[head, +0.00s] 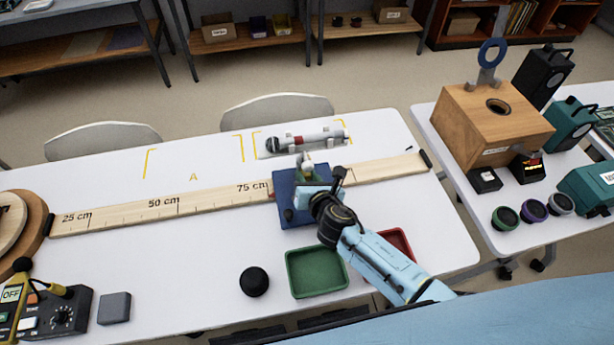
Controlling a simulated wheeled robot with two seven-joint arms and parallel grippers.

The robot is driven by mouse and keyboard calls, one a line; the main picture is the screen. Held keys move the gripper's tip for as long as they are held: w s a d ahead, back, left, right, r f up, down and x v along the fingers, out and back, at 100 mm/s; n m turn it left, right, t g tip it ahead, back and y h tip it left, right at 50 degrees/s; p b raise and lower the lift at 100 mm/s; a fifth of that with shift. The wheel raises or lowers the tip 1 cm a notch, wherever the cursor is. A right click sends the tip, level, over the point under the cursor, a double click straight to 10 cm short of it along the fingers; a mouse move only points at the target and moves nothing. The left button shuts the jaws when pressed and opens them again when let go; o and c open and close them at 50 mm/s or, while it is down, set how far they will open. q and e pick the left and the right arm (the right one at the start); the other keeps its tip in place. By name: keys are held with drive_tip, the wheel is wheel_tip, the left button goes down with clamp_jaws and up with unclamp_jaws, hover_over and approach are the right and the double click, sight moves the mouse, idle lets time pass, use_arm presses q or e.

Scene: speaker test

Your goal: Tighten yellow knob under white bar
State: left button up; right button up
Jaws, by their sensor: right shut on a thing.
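My right arm comes in from the lower right, and its gripper (308,188) reaches over a blue stand (287,184) on the long wooden ruler. The gripper is shut on a small part at this stand, which the wrist and hand hide. A small whitish and green piece (306,164) shows just beyond the hand. I cannot make out a yellow knob there. A white tube (322,137) with a red band and a dark end lies in a cradle behind the stand. I cannot tell if it is the white bar.
The ruler (120,209) crosses the white table (200,265). A wooden box (490,125) stands on the right table.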

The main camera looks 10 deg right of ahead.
drive_tip(key=shift+f+m+y+b, duration=0.1)
drive_tip(key=shift+m+y+b, duration=0.2)
drive_tip(key=shift+m+y, duration=0.35)
drive_tip(key=shift+m, duration=0.25)
drive_tip(key=o, duration=1)
drive_tip(key=shift+s, duration=0.1)
drive_tip(key=p+v, duration=0.2)
drive_tip(key=v, duration=1.1)
drive_tip(key=shift+s, duration=0.25)
drive_tip(key=shift+f, duration=0.2)
